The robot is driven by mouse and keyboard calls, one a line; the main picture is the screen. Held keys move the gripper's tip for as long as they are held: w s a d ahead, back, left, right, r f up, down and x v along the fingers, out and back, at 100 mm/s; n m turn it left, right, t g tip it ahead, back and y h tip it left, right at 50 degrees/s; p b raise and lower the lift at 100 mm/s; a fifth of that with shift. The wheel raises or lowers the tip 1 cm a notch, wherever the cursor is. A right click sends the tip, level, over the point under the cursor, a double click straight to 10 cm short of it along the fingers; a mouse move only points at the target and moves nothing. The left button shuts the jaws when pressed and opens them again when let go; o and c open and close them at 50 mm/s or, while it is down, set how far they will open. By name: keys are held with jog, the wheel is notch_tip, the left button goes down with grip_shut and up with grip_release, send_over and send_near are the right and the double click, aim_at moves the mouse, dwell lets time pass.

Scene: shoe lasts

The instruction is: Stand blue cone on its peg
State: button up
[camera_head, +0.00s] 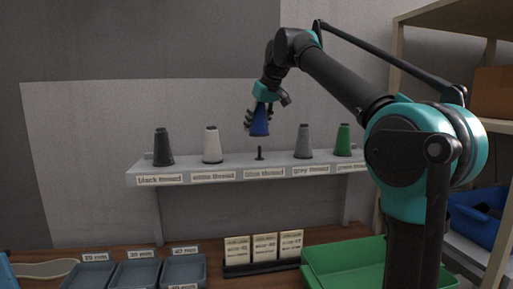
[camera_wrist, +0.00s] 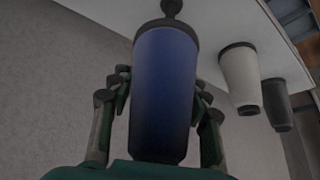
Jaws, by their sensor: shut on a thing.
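The blue cone (camera_head: 260,121) is held in my gripper (camera_head: 259,112), upright, in the air above the shelf. It fills the middle of the wrist view (camera_wrist: 165,95), with a finger on each side of it. The peg (camera_head: 260,153) is a short dark pin on the shelf, bare, above the "blue thread" label (camera_head: 265,173). The cone's lower end is a little above the peg, with a gap between them in the head view. In the wrist view a dark round-ended pin (camera_wrist: 171,7) shows just past the cone's dark end.
On the shelf (camera_head: 233,174) stand a black cone (camera_head: 163,147) and a white cone (camera_head: 212,145) left of the peg, a grey cone (camera_head: 303,141) and a green cone (camera_head: 343,140) right. Below are grey bins (camera_head: 137,273), a card rack (camera_head: 262,268) and a green tray (camera_head: 345,263).

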aim_at(264, 125)
jog(key=shift+f, duration=4)
jog(key=shift+f, duration=0.2)
jog(key=o, duration=1.3)
jog(key=shift+r, duration=0.2)
jog(key=v, duration=1.2)
